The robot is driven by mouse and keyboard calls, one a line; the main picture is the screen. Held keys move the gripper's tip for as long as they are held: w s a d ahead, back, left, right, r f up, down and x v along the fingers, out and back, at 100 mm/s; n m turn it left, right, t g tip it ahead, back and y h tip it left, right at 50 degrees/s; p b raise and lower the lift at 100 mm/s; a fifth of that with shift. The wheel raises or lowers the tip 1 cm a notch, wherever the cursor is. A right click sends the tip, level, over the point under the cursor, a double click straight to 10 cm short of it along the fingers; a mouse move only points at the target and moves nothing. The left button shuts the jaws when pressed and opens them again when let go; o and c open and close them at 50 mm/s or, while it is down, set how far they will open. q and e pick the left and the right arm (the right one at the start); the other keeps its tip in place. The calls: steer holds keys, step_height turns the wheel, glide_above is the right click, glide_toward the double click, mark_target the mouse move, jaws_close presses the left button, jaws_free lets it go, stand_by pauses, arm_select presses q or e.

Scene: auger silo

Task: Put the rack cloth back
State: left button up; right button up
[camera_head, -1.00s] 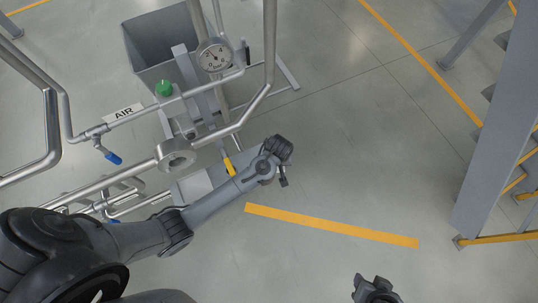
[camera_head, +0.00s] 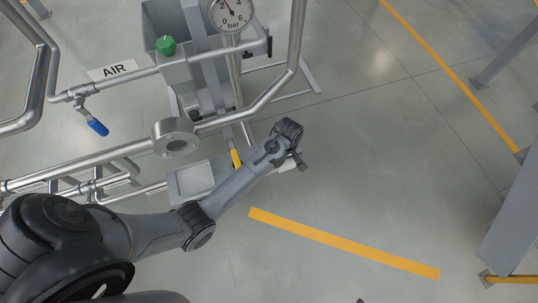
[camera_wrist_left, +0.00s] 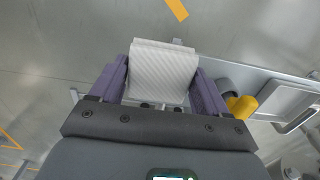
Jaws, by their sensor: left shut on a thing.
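The rack cloth (camera_wrist_left: 162,70) is a white, ribbed, folded piece held between the purple-grey fingers of my left gripper (camera_wrist_left: 160,85) in the left wrist view. In the head view my left gripper (camera_head: 297,160) is at the end of the arm, right of the pipe stand, and a small white bit of the cloth (camera_head: 286,168) shows beside it. The gripper is shut on the cloth. Only a dark tip of my right gripper (camera_head: 361,300) shows at the bottom edge of the head view, too little to tell its state.
A shallow grey tray (camera_head: 191,179) sits left of my left gripper, near a yellow handle (camera_head: 236,158). Steel pipes, a gauge (camera_head: 231,12), a green knob (camera_head: 166,46) and a blue-handled valve (camera_head: 97,127) stand around it. Floor to the right is open, with a yellow stripe (camera_head: 340,243).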

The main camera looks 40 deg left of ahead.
arm_select(q)
steer(key=a+f, duration=0.2)
steer(key=a, duration=0.1)
steer(key=w+a+f+b, duration=0.1)
steer(key=a, duration=0.2)
steer(key=w+a+f, duration=0.1)
steer(key=a+f, duration=0.1)
steer(key=a, duration=0.1)
steer(key=shift+a+f+b, duration=0.15)
steer(key=shift+f+b, duration=0.15)
steer(key=shift+f, duration=0.05)
steer(key=shift+s+f+b, duration=0.1)
steer(key=shift+f+b, duration=0.4)
steer(key=shift+f, duration=1.45)
steer(key=shift+f, duration=0.1)
steer(key=o, duration=0.9)
